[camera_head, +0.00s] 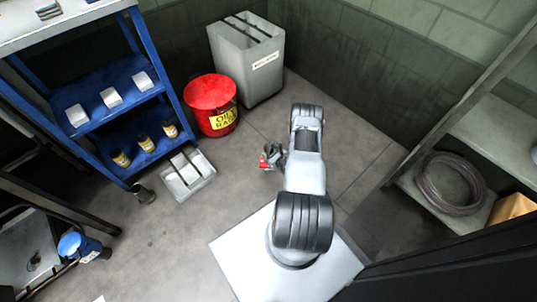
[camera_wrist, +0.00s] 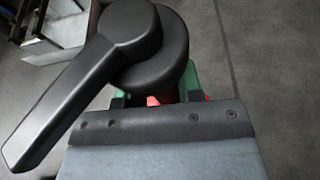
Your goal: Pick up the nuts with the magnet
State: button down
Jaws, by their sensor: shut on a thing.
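In the head view my gripper (camera_head: 272,158) hangs low over the floor, left of my arm, with small red and grey parts at its tip. In the wrist view a dark grey round body with a long bar handle (camera_wrist: 130,45), apparently the magnet, is in front of my gripper. Green and red parts (camera_wrist: 152,101) show beneath it, and my gripper is shut on it. The fingertips are mostly hidden by it. I can make out no nuts in either view.
A pale slotted tray (camera_head: 187,178) and a small dark cup (camera_head: 143,194) are on the floor left of my gripper. A red oily-rags can (camera_head: 210,95), a grey bin (camera_head: 247,60) and a blue shelf (camera_head: 105,78) stand behind. The floor between is clear.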

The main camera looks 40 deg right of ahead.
jog(key=shift+f+b, duration=3.1)
jog(key=shift+f, duration=0.85)
jog(key=shift+r, duration=0.2)
jog(key=shift+r+p, duration=3.05)
jog(key=shift+r, duration=0.8)
